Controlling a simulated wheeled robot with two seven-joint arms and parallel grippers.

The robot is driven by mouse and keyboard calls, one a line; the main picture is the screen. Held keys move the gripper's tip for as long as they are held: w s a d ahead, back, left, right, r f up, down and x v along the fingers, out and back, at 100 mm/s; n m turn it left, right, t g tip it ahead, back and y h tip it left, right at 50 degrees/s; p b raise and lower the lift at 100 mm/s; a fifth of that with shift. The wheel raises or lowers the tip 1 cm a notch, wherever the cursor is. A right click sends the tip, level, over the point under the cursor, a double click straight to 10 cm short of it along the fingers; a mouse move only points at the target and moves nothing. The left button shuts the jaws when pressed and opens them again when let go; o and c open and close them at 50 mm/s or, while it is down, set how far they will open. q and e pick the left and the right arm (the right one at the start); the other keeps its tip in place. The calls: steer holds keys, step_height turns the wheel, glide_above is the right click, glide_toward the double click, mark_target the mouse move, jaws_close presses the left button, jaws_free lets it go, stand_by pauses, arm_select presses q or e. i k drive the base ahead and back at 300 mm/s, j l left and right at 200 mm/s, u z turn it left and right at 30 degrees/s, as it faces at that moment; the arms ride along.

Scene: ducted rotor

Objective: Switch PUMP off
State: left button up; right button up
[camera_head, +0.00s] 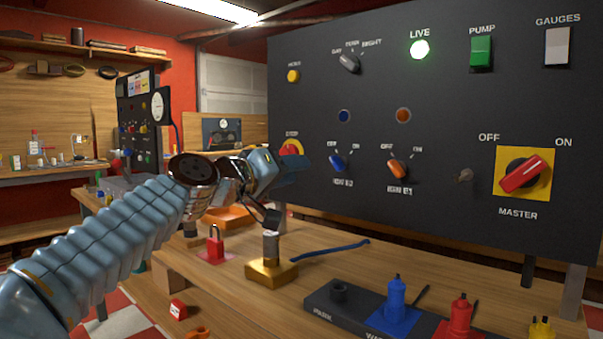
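The PUMP switch (481,54) is a green rocker near the top right of the dark upright panel (440,110), under its PUMP label. I cannot tell which way the rocker is tipped. My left gripper (293,168) is by the panel's lower left edge, in front of the yellow-backed red STOP button (292,148), and partly covers it. It is well to the left of and below the PUMP switch, not touching it. Its fingers are dark and seen side-on, so whether they are open or shut does not show. My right gripper is not in view.
The LIVE lamp (420,49) glows green. A white GAUGES switch (557,47) is right of PUMP. The red MASTER knob (521,174) and smaller knobs sit lower. A brass-based post (271,262), red padlock (215,243) and blue and red plugs stand on the bench below.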

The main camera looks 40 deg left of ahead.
mark_target(481, 45)
steer(key=k+j, duration=0.1)
steer(key=k, duration=0.9)
